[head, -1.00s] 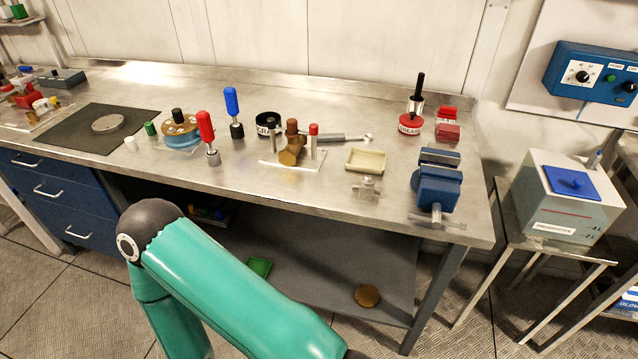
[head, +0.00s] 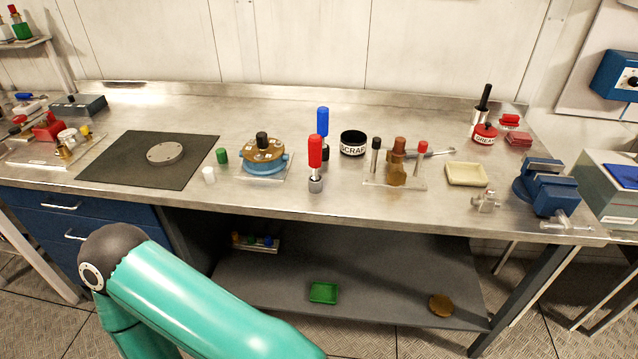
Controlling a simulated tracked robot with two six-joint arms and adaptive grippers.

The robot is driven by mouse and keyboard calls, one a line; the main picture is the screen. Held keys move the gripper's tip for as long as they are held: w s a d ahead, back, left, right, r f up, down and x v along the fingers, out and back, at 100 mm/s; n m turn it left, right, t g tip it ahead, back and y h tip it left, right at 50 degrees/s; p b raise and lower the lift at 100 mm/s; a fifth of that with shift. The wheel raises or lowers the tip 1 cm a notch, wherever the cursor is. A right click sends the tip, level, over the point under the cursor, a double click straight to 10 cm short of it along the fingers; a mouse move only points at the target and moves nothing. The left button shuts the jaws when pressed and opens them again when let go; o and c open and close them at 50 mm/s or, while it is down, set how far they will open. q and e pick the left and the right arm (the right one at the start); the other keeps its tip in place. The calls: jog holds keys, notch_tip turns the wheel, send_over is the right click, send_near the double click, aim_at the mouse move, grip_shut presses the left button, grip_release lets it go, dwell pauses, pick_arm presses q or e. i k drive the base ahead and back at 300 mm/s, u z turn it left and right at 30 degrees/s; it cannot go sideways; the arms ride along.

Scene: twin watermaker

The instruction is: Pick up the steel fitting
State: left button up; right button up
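A small block-like steel piece with short stubs, which looks like the steel fitting (head: 485,201), lies on the steel bench top (head: 330,215) near its front edge. It is in front of a cream tray (head: 466,174) and left of the blue vise (head: 545,186), apart from both. One of my teal arms shows at the lower left, below the bench front. Neither gripper is in view, so I cannot tell what they hold.
Left of the fitting stand a brass valve on a clear plate (head: 397,172), red (head: 315,160) and blue-handled tools (head: 323,127), and a SCRAP cup (head: 353,143). A grease can (head: 484,134) is behind. Bare bench lies between the red-handled tool and the front edge.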

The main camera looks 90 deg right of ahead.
aim_at(484, 202)
jog(key=u, duration=0.3)
jog(key=i, duration=0.55)
jog(key=z, duration=1.55)
jog(key=i, duration=0.2)
jog(key=z, duration=2.05)
jog(key=i, duration=0.5)
jog(key=u, duration=0.2)
jog(key=k, duration=0.5)
jog(key=z, duration=0.2)
jog(key=i, duration=0.35)
jog(key=z, duration=0.05)
